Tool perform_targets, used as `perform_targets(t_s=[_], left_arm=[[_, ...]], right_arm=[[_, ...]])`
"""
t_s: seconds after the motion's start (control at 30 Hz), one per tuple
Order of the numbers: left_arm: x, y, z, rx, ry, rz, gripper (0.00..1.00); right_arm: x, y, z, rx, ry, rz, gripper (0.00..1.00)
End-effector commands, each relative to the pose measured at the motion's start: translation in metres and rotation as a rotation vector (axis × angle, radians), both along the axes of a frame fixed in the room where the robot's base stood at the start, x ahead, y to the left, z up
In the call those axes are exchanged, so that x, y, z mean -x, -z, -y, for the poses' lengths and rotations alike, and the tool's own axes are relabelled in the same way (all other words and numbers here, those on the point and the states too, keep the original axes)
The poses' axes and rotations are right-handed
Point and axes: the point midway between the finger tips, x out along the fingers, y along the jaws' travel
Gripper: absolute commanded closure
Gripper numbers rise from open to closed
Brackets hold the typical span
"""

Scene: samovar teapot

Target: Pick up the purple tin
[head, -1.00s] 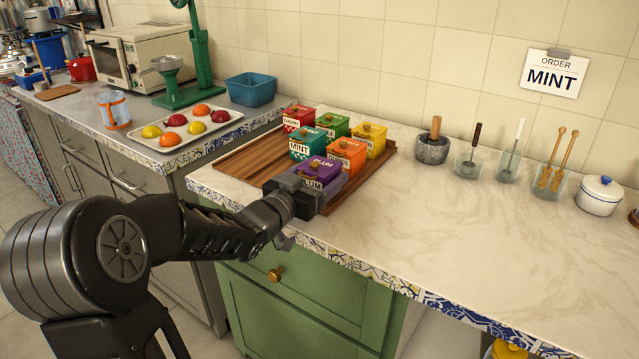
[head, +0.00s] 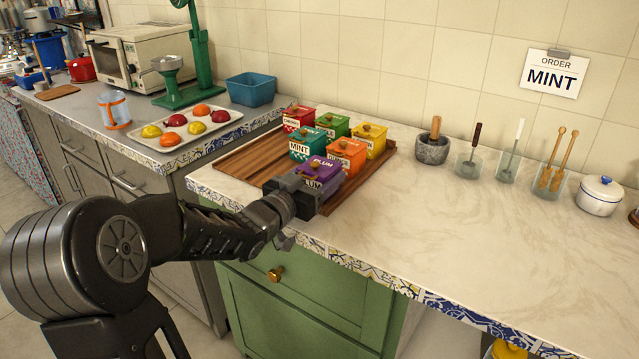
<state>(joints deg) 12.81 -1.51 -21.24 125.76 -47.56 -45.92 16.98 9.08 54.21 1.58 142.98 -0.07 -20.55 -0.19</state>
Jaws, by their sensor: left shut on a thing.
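The purple tin (head: 322,168), labelled PLUM with a round knob on its lid, is at the front of a wooden tray (head: 238,162) on the counter. My left gripper (head: 312,190) is shut on the purple tin from its near side and hides part of its front. I cannot tell whether the tin touches the tray. My right gripper is not in view.
A teal MINT tin (head: 305,146) and an orange tin (head: 347,153) stand close behind the purple tin. Red (head: 297,120), green (head: 333,125) and yellow (head: 371,141) tins stand further back.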

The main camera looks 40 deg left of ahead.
Motion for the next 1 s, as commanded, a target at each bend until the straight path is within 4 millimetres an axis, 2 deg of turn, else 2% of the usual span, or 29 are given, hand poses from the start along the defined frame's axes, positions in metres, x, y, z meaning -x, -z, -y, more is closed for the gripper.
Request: perform_targets(t_s=[0.37, 0.47, 0.8, 1.0], left_arm=[[0.000, -0.008, 0.000, -0.002, 0.001, 0.004, 1.00], [0.000, -0.020, 0.000, -0.003, 0.001, 0.006, 1.00], [0.000, -0.085, 0.000, -0.001, 0.001, 0.007, 1.00], [0.000, -0.101, 0.000, 0.000, 0.001, 0.003, 1.00]], right_arm=[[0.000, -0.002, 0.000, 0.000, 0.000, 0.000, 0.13], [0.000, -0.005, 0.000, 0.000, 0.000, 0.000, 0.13], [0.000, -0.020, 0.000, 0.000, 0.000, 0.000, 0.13], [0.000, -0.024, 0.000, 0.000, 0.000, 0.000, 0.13]])
